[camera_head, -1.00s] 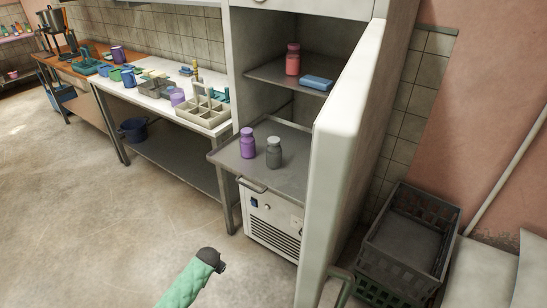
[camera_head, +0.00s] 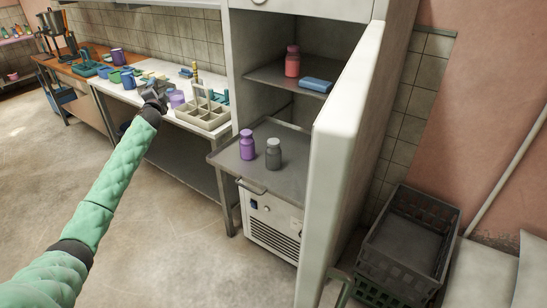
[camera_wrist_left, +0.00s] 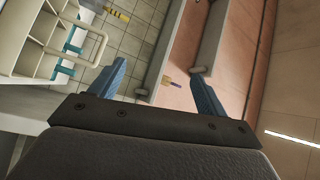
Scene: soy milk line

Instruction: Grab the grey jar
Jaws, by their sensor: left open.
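The grey jar (camera_head: 273,156) with a lighter lid stands upright on the pulled-out lower shelf (camera_head: 233,160) of the open cabinet. A purple jar (camera_head: 247,147) stands just left of it. My left gripper (camera_head: 153,92) is raised in front of the white worktable, left of the cabinet and well apart from the grey jar. In the left wrist view its two blue fingers (camera_wrist_left: 160,76) are spread with nothing between them. The grey jar does not show in that view. My right gripper is not in view.
The open cabinet door (camera_head: 341,150) stands right of the jars. A red bottle (camera_head: 292,63) and a blue box (camera_head: 316,84) are on the upper shelf. A divided caddy (camera_head: 203,114) is on the worktable (camera_head: 118,90). Dark crates (camera_head: 408,245) stand at right.

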